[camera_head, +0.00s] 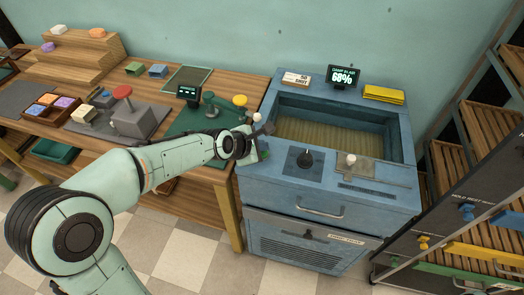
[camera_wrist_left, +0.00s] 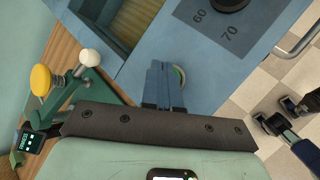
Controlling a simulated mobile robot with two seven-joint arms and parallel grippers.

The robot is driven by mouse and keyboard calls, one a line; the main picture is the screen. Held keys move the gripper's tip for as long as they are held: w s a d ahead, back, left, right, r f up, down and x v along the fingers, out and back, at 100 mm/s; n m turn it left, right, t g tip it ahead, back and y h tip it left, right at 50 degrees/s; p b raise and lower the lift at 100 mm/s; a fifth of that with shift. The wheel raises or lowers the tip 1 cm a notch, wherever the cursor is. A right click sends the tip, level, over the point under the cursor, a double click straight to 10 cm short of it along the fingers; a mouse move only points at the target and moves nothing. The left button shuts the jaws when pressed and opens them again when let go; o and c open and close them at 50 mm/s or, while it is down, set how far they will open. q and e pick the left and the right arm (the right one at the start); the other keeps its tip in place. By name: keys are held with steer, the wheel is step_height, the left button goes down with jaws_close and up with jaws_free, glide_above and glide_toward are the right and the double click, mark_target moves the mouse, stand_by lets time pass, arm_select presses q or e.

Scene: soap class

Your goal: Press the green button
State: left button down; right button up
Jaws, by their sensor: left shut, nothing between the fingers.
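The green button (camera_wrist_left: 180,76) shows as a small green round edge in the left wrist view, mostly hidden behind my fingers. A bit of green also shows in the head view (camera_head: 264,154), at the left end of the blue cabinet (camera_head: 300,200). My left gripper (camera_head: 258,148) is shut and empty, its blue fingers (camera_wrist_left: 164,82) close in front of the button. I cannot tell whether they touch it. A dark and blue part at the right of the left wrist view (camera_wrist_left: 290,118) may be my right gripper; its opening is unclear.
A black knob (camera_head: 304,159) and a lever with a pale ball (camera_head: 351,159) stand on the cabinet top. A press with a yellow knob (camera_head: 240,101) stands on the wooden table near my wrist. A slatted rack (camera_head: 455,170) is at right.

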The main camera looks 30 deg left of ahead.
arm_select(q)
steer(key=shift+f, duration=0.15)
stand_by(0.3)
steer(key=shift+f, duration=0.35)
steer(key=shift+r+p, duration=0.45)
stand_by(0.3)
